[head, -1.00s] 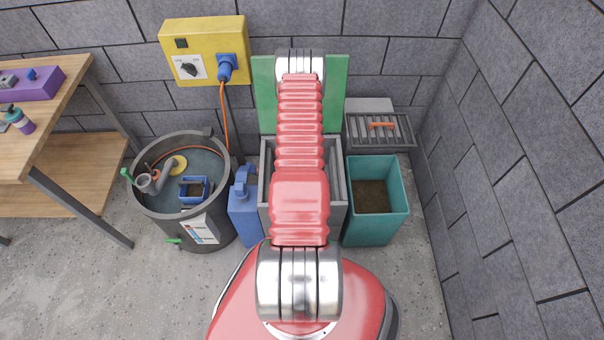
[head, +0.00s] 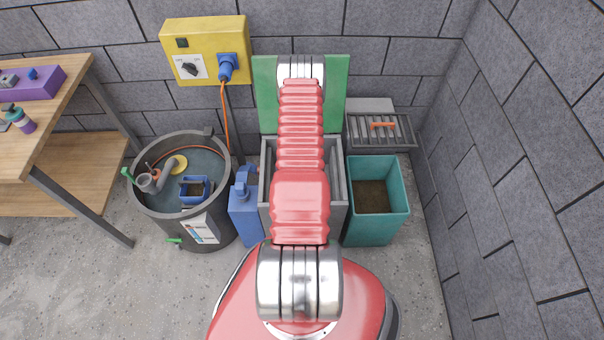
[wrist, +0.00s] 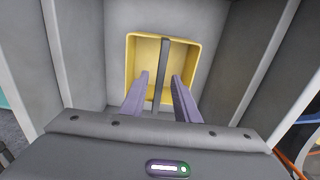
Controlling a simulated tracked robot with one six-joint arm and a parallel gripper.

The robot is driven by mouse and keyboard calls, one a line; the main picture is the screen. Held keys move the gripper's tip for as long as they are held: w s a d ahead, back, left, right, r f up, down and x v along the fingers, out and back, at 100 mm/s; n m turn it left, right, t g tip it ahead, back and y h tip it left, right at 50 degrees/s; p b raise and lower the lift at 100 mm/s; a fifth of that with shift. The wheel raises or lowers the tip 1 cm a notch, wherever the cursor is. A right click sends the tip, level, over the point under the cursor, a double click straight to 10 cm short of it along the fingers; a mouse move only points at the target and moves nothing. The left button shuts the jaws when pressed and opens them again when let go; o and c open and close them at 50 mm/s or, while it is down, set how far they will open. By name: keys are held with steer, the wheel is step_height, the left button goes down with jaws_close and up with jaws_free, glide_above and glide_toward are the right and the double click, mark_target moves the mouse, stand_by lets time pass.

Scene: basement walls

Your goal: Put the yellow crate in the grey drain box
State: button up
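The yellow crate (wrist: 193,49) shows in the wrist view, low between the grey walls of a box, with a dark upright bar (wrist: 163,55) across its middle. My gripper (wrist: 162,76) is open above the crate. One purple finger is on each side of the bar, and gaps show between fingers and bar. In the head view the grey box (head: 338,205) stands under my arm, which hides most of its inside, the crate and my gripper. I take this box to be the grey drain box.
A teal bin (head: 403,215) stands right of the box, and a blue canister (head: 245,220) left of it. A round tub (head: 190,228) is further left. A green panel (head: 336,95) rises behind. A grate with an orange handle (head: 383,125) lies behind the bin.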

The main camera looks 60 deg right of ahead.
steer(key=shift+r, duration=0.1)
step_height(320, 180, up, 12)
stand_by(0.9)
steer(key=shift+s, duration=0.1)
stand_by(0.5)
